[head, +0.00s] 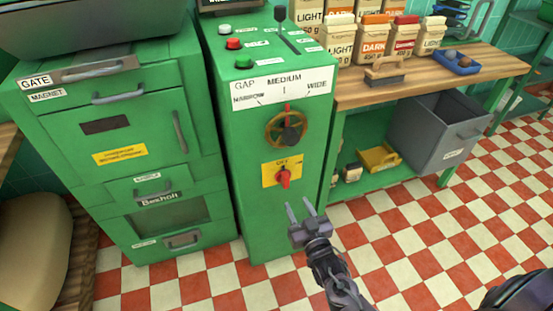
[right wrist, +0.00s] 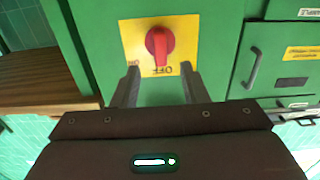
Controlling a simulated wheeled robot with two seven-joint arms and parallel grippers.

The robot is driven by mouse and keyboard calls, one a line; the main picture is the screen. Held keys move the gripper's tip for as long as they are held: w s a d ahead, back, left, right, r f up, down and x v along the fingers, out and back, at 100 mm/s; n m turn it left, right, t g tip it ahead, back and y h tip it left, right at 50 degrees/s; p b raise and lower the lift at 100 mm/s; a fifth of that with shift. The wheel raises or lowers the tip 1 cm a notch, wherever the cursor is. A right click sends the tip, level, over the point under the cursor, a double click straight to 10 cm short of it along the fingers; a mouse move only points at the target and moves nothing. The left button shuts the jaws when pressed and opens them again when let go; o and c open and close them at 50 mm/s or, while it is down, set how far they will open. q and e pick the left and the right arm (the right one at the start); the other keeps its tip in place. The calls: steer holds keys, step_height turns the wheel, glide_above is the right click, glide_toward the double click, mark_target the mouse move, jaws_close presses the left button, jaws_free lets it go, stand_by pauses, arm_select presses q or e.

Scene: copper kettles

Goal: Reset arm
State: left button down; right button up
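My right gripper (head: 300,206) reaches up from the lower right in the head view. Its two fingers are spread with nothing between them. It is in front of the green control cabinet (head: 245,165), just below the red rotary switch (head: 284,178) on its yellow plate (head: 268,170). In the right wrist view the fingers (right wrist: 158,84) point at the red switch (right wrist: 159,45), which shows beyond them with a gap, apart from both fingers. That view is upside down, and the switch handle is in line with the OFF label. My left gripper is in neither view.
A brass handwheel (head: 273,132) sits above the switch. Green cabinet doors (head: 120,150) stand left. At right is a wooden bench (head: 435,82) with labelled bags (head: 372,38), a blue tray (head: 440,64) and a grey bin (head: 430,130) below. The checkered floor (head: 420,240) is clear.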

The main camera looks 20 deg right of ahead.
steer(key=s+a+f+n+g, duration=0.1)
steer(key=s+a+f+g, duration=0.3)
steer(key=s+f+g, duration=0.7)
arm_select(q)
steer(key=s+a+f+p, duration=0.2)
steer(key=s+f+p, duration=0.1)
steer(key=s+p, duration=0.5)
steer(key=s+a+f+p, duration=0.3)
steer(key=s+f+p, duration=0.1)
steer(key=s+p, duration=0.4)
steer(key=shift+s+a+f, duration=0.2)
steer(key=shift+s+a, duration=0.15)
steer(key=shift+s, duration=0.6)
arm_select(e)
steer(key=s+d+f+g, duration=0.1)
steer(key=s+f, duration=0.3)
steer(key=s, duration=0.5)
steer(key=s+d+f+g, duration=0.2)
steer(key=s+f, duration=0.3)
steer(key=s, duration=0.5)
steer(key=s+d+f+n+g, duration=0.1)
steer(key=s+f+g, duration=0.2)
steer(key=s, duration=0.7)
steer(key=shift+s+d+f, duration=0.15)
steer(key=shift+s+f, duration=0.1)
steer(key=shift+f, duration=0.6)
